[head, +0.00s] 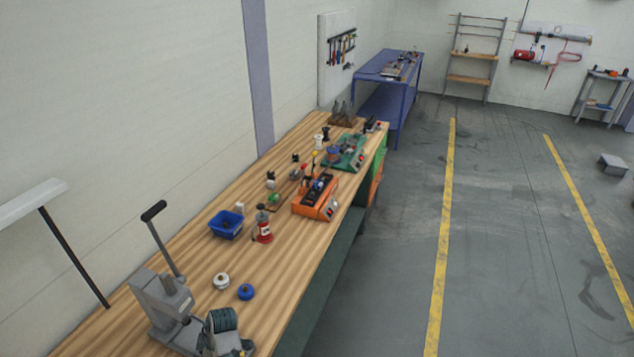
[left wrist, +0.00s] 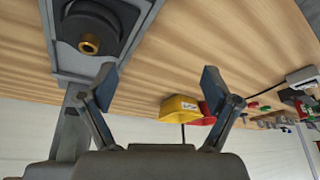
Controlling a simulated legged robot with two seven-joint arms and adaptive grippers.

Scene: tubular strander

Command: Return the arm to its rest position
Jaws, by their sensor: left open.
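My left gripper (left wrist: 160,88) shows in the left wrist view with its two fingers spread apart. Nothing is between the fingertips. A grey machine with a black round part and a brass centre (left wrist: 88,45) lies beyond the left finger, against the wooden bench top (left wrist: 190,45). I cannot tell whether the finger touches it. Neither of my arms nor grippers shows in the head view. My right gripper is in neither view.
The wooden workbench (head: 205,267) runs along the left wall. The floor (head: 400,255) to the right is open.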

